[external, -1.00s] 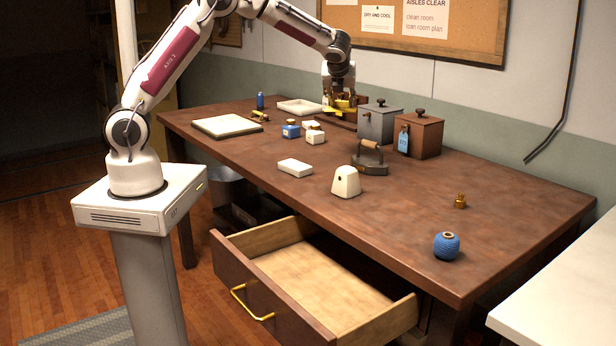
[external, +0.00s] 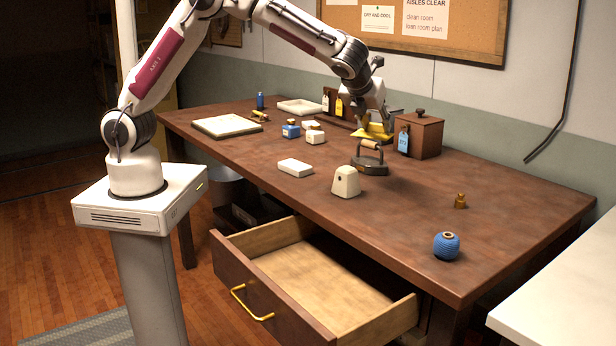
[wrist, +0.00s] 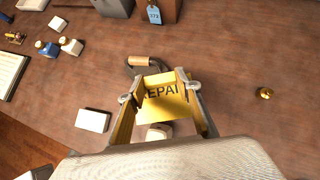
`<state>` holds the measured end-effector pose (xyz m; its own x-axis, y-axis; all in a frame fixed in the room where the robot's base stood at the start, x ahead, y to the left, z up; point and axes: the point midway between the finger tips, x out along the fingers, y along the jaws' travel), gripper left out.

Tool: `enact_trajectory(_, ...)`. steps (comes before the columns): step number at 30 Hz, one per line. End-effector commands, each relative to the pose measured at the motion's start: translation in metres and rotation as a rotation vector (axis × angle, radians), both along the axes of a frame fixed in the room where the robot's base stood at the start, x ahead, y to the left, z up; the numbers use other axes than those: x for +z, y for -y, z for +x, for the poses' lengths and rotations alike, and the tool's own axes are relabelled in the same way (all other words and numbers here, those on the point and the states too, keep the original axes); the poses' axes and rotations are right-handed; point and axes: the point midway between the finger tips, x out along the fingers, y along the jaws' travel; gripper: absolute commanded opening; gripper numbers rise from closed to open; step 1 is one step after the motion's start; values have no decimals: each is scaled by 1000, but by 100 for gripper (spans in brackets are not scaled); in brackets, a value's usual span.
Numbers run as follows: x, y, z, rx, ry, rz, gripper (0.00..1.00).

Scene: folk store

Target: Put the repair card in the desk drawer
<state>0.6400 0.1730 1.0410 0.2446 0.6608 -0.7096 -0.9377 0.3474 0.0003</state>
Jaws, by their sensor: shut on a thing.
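The yellow repair card, with dark lettering reading "EPAI", shows in the wrist view (wrist: 165,108) between the fingers of my gripper (wrist: 160,98). My gripper is shut on it. In the external view my gripper (external: 374,132) is above the back of the desk, left of the brown box. The desk drawer (external: 310,290) is pulled open at the front of the desk and looks empty inside. It has a brass handle (external: 252,303).
A flat iron (external: 371,163) and a cream block with a hole (external: 346,182) stand between my gripper and the drawer. A brown lidded box (external: 425,138) with a blue tag is close by. Blue twine (external: 446,245) and a brass weight (external: 460,201) sit right.

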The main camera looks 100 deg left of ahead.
Motion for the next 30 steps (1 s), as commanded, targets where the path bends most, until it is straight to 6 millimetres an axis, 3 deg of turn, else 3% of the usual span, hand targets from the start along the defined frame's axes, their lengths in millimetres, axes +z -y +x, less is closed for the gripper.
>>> enact_trajectory(3, 0, 37, 6, -47, -1, 0, 20)
enact_trajectory(14, 0, 144, 12, -182, 0, 1, 20)
enact_trajectory(24, 1, 242, 0, -308, 1, 2, 20)
enact_trajectory(30, 1, 290, -12, -370, 2, 3, 20)
